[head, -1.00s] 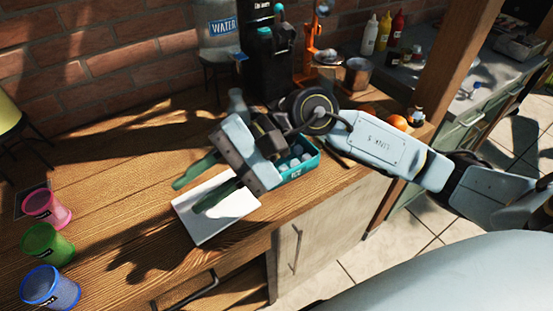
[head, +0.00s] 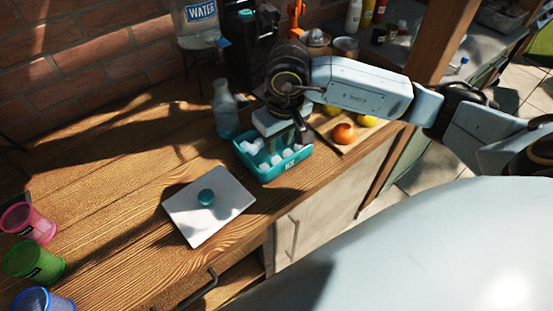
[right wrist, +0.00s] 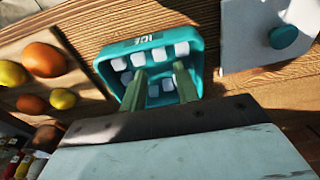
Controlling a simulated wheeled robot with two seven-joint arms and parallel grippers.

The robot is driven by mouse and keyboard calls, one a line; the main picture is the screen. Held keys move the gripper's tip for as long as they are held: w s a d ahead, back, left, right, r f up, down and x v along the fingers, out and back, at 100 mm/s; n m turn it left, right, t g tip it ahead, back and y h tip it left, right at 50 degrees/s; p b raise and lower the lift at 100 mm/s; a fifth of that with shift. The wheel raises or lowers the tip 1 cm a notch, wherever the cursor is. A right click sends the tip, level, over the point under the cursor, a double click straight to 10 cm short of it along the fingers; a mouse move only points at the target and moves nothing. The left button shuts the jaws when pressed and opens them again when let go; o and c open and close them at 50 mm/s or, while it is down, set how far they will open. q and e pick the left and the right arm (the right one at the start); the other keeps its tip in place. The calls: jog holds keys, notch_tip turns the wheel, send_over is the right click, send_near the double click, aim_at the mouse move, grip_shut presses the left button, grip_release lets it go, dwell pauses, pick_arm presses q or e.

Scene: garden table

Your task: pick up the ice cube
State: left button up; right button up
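White ice cubes (head: 287,153) lie in a teal bin marked ICE (head: 279,172) on the wooden counter. In the right wrist view the bin (right wrist: 105,72) holds several cubes (right wrist: 158,54). My right gripper (right wrist: 161,70) is open, with its two green fingers apart and reaching down over the bin. Cubes show beyond and between the fingers, and none is clearly gripped. In the head view the gripper (head: 300,137) is above the bin and partly hides its contents. My left gripper is not in view.
A white lid (head: 228,212) with a teal knob (head: 206,197) lies left of the bin. A bottle (head: 226,110) stands behind it. A board with fruit (head: 343,133) is at the right. Pink (head: 27,222), green (head: 33,261) and blue (head: 42,301) cups stand at far left.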

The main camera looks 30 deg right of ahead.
aim_at(277, 159)
jog(key=shift+w+f+p, duration=0.2)
jog(key=shift+f, duration=1.35)
jog(key=shift+w+f+p, duration=0.15)
jog(key=shift+f+p, duration=0.05)
jog(key=shift+f, duration=1.35)
jog(key=shift+c, duration=0.4)
grip_shut()
jog(key=shift+r, duration=0.1)
notch_tip(277, 159, up, 10)
jog(key=shift+b, duration=0.35)
